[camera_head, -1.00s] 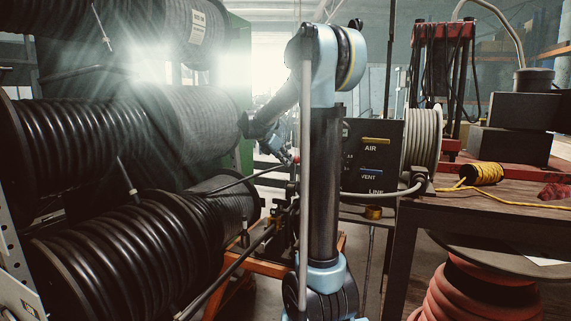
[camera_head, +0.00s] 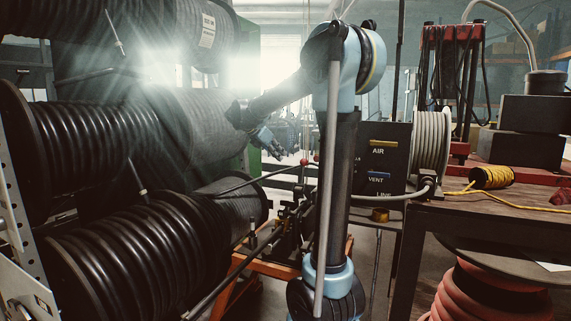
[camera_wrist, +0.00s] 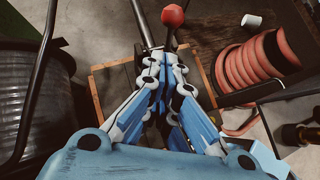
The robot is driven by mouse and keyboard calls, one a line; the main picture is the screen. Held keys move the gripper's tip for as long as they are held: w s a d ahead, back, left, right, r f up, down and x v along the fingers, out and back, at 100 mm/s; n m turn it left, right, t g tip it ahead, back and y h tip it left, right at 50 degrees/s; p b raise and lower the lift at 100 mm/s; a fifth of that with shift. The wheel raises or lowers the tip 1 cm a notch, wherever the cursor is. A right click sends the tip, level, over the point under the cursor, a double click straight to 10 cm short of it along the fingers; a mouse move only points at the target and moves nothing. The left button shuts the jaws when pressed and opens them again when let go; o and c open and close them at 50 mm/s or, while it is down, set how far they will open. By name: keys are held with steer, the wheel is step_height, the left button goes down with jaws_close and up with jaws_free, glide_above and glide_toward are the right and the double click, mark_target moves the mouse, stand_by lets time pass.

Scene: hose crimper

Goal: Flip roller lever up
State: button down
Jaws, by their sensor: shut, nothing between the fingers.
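A lever with a red ball knob (camera_wrist: 173,15) shows at the top of the wrist view, just beyond my fingertips. Its thin shaft runs down toward the fingers, which hide its lower part. The knob also shows as a small red dot in the head view (camera_head: 303,162). I cannot tell for sure that this is the roller lever. My gripper (camera_wrist: 167,58) is shut with nothing between its fingers. In the head view my gripper (camera_head: 278,151) is small, left of and slightly above the knob, apparently apart from it. The mechanism below is mostly hidden by the gripper.
Large black hose reels (camera_head: 130,250) crowd the left. An orange stand (camera_head: 262,268) sits under the mechanism. A dark AIR/VENT panel (camera_head: 383,155) and a wooden bench (camera_head: 490,215) stand right. A red hose reel (camera_wrist: 250,65) lies right in the wrist view.

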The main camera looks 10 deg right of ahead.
steer(key=shift+v, duration=2)
steer(key=shift+d, duration=0.15)
steer(key=s+d+f+m+g+y, duration=0.1)
steer(key=s+d+f+m, duration=0.1)
steer(key=s+f+m, duration=0.35)
steer(key=s+d+f+m+y, duration=0.2)
steer(key=s+f, duration=0.1)
steer(key=s, duration=0.5)
steer(key=s+d+f+m+g+y, duration=0.1)
steer(key=s+d+f+m, duration=0.25)
steer(key=s, duration=0.35)
steer(key=s+a+f+m+y, duration=0.2)
steer(key=s+f+m, duration=0.4)
steer(key=s+f, duration=0.2)
steer(key=s+a+f+m+y, duration=0.2)
steer(key=s+f+m, duration=0.4)
steer(key=s+f, duration=0.3)
steer(key=shift+f, duration=0.45)
steer(key=shift+s, duration=0.2)
